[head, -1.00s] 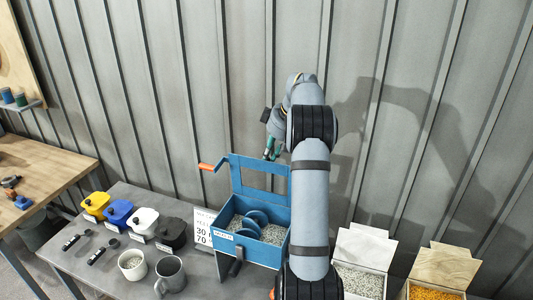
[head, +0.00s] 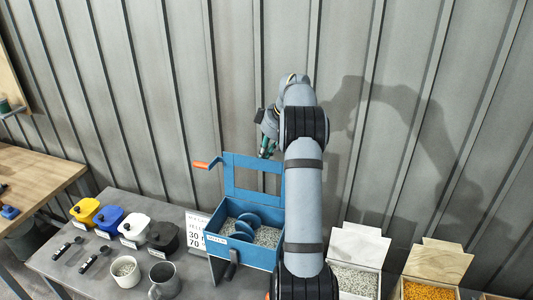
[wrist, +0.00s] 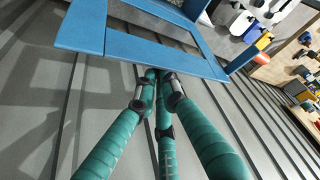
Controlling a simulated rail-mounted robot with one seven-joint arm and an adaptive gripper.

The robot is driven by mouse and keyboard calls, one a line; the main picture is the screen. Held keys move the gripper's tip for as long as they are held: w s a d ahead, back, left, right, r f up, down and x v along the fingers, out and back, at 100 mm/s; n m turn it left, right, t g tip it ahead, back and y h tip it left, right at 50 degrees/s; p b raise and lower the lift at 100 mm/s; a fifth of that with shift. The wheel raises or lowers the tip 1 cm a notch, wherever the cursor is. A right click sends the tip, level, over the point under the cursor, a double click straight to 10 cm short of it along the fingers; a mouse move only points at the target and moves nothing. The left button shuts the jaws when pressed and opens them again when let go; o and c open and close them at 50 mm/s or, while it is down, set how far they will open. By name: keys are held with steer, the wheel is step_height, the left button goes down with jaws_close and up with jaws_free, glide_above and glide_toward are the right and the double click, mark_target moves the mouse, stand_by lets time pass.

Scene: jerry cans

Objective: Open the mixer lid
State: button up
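The mixer (head: 262,257) is a blue box on the grey table, with blue discs and pale pellets inside. Its lid (head: 230,176), a blue frame with an open window, stands raised at the back of the box. My gripper (head: 267,151) is at the lid's upper edge, right of its middle. In the wrist view, the lid (wrist: 135,47) crosses the top, and my gripper's teal fingers (wrist: 159,76) come together at its bar. The fingertips look closed together with nothing clearly between them. Whether they touch the bar I cannot tell.
An orange handle (head: 201,165) sticks out left of the mixer. Yellow, blue, white and black jerry cans (head: 134,227) stand to the left, with a pellet cup (head: 125,272) and grey mug (head: 165,281) in front. Open pellet boxes (head: 357,247) stand right. A corrugated wall is behind.

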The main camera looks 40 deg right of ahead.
mark_target(261, 160)
steer(key=o, duration=0.4)
steer(key=shift+s+a+f+g+y, duration=0.15)
steer(key=shift+a+f, duration=0.25)
steer(key=shift+f, duration=0.25)
steer(key=shift+a+f+g+y, duration=0.15)
steer(key=shift+a+f, duration=0.25)
steer(key=shift+f, duration=0.2)
steer(key=shift+w+d+f, duration=0.15)
steer(key=shift+w+f, duration=0.25)
steer(key=shift+w, duration=0.25)
steer(key=shift+s+d+r, duration=0.1)
steer(key=shift+r, duration=0.1)
steer(key=shift+d+r, duration=0.1)
steer(key=shift+r, duration=0.1)
steer(key=v, duration=1.1)
steer(key=shift+a+r, duration=0.25)
steer(key=shift+r, duration=0.1)
steer(key=shift+f, duration=0.1)
steer(key=x, duration=1.1)
steer(key=shift+d+f, duration=0.3)
steer(key=shift+d, duration=0.05)
